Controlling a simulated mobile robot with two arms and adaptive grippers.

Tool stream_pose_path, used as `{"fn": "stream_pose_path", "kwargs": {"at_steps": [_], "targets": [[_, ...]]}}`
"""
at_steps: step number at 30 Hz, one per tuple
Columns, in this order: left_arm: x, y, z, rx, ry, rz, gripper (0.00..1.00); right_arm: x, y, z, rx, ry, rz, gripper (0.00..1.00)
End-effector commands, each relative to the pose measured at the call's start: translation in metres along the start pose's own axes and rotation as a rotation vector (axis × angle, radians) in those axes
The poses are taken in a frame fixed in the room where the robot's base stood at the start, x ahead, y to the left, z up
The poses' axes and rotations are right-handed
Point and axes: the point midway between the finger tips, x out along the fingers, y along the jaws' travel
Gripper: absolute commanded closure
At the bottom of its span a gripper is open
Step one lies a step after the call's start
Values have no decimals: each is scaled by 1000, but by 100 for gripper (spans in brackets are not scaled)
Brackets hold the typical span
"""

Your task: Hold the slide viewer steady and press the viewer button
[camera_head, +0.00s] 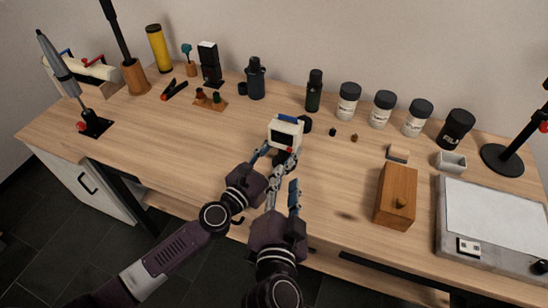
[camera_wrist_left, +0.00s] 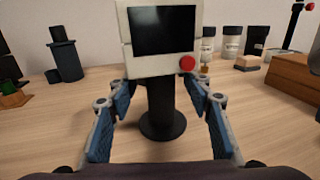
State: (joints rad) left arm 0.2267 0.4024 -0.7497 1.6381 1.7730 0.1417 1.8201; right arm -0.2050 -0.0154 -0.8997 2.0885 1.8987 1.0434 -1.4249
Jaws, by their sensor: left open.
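The slide viewer (camera_head: 285,132) is a white box with a dark screen, upright on the wooden table. In the left wrist view the viewer (camera_wrist_left: 125,52) stands on a black stem (camera_wrist_left: 161,100) with a round base. Its red viewer button (camera_wrist_left: 187,63) is at the screen's lower right. My left gripper (camera_head: 276,155) is open, with its blue-padded fingers on both sides of the stem, below the box; no contact is visible. My right gripper (camera_head: 283,184) is open and empty, lower in the head view, close to the left one. The left gripper partly hides the stand in the head view.
A wooden box (camera_head: 396,195) and a light panel (camera_head: 495,218) stand to the right. Several jars and a black canister (camera_head: 314,92) line the back. Left of the viewer are a black bottle (camera_head: 255,80) and small tools.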

Motion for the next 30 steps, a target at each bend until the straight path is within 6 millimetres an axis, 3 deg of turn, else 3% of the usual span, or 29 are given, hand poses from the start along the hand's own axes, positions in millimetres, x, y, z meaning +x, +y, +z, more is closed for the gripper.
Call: {"fn": "stream_pose_path", "kwargs": {"at_steps": [4,13,25,27,30], "targets": [[11,0,0,1,-1,0,54,0,0,0,0,0,0,71],[13,0,0,1,0,-1,54,0,0,0,0,0,0,71],[13,0,0,2,0,-1,98,0,0,0,0,0,0,71],[13,0,0,2,0,-1,100,0,0,0,0,0,0,71],[13,0,0,2,0,-1,100,0,0,0,0,0,0,82]]}}
